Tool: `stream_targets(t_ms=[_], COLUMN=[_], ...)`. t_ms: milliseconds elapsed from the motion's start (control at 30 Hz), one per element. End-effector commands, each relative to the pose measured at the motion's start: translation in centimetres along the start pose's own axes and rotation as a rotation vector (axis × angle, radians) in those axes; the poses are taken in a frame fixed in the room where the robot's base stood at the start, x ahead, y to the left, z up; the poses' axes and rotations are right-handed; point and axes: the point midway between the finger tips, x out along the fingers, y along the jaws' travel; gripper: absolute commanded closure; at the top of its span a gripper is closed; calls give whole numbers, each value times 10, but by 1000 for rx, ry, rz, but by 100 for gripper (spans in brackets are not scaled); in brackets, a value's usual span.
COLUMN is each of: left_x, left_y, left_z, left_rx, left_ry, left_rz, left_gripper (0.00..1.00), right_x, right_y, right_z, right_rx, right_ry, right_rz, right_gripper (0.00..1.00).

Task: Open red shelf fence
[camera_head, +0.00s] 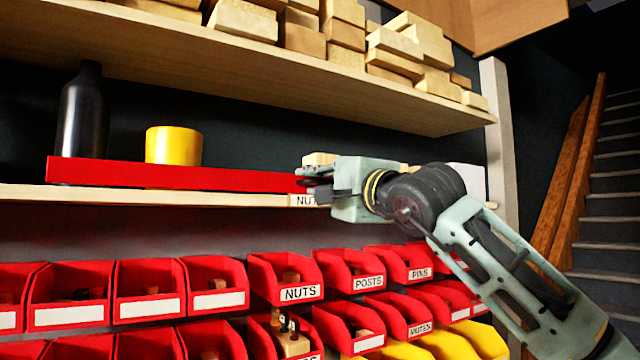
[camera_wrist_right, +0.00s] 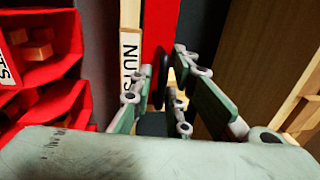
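The red shelf fence (camera_head: 180,176) is a long, low red bar along the front edge of the middle shelf. It stands upright in front of a yellow cup and a dark bottle. My right gripper (camera_head: 310,174) is at the fence's right end, by the NUTS label. In the right wrist view the fence (camera_wrist_right: 160,28) runs down to my right gripper (camera_wrist_right: 168,82). The fingers are apart with a narrow gap between them, and I see nothing gripped there. Whether they touch the fence is unclear. My left gripper is not in view.
A yellow cup (camera_head: 173,146) and dark bottle (camera_head: 82,112) stand behind the fence. Red bins (camera_head: 150,291) fill the rows below. Wood blocks lie on the upper shelf (camera_head: 280,75). A pale post (camera_head: 497,130) and stairs (camera_head: 610,190) are at right.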

Motion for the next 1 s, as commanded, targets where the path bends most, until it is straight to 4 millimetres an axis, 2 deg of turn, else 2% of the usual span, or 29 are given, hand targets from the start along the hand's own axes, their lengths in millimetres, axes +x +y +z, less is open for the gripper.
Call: stream_targets(t_ms=[167, 267, 733, 867, 1000], left_x=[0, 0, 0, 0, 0], left_y=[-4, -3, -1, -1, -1], left_z=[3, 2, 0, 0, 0], left_rx=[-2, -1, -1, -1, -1], left_ry=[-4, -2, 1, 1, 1], left_rz=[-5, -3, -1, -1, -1], left_gripper=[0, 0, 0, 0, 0], right_x=[-4, -14, -99, -114, -120], right_y=[-1, -1, 0, 1, 1], right_z=[0, -1, -1, -1, 0], right_rx=[-1, -2, -1, 0, 1], right_ry=[-1, 0, 1, 0, 0], right_rz=[-2, -2, -2, 0, 1], right_gripper=[85, 85, 85, 85, 85])
